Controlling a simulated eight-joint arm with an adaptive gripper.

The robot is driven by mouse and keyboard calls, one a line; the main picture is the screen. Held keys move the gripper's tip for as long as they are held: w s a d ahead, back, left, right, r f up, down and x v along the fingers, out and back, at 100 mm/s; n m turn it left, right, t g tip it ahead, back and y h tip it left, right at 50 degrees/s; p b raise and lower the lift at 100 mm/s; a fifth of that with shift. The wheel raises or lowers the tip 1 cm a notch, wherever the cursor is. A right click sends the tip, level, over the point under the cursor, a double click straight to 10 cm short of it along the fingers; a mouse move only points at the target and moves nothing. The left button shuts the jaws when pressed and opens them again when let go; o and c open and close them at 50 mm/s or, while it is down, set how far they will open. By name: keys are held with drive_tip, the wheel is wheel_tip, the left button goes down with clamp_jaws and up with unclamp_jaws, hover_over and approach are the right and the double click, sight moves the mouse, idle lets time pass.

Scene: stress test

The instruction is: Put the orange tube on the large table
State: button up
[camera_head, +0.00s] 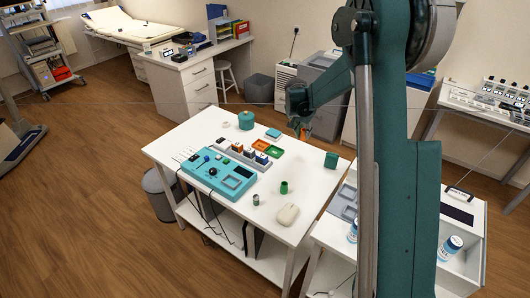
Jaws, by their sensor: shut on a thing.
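The large white table (318,185) stands in the middle of the view. My gripper (301,123) is above its far right part, pointing down. It is shut on a small orange thing, which looks like the orange tube (304,133). Only a little of the tube shows between and below the fingers. I cannot tell how high it is above the tabletop.
On the table are a teal device (218,170), an orange tray (262,145), a green tray (273,152), a green cup (284,187), a teal box (331,160) and a mouse (288,214). The table's right side has bare room. A second white unit (330,232) stands at right.

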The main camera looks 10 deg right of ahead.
sight(302, 139)
drive_tip(key=shift+f+b, duration=0.4)
drive_tip(key=shift+f, duration=2.5)
drive_tip(key=shift+f, duration=0.15)
drive_tip(key=shift+f+b, duration=0.3)
drive_tip(key=shift+f, duration=1.45)
drive_tip(key=shift+f, duration=0.15)
drive_tip(key=o, duration=0.8)
drive_tip(key=shift+c, duration=0.2)
drive_tip(key=p+v, duration=0.1)
drive_tip(key=v, duration=1.1)
drive_tip(key=shift+p, duration=0.3)
drive_tip(key=shift+r, duration=0.2)
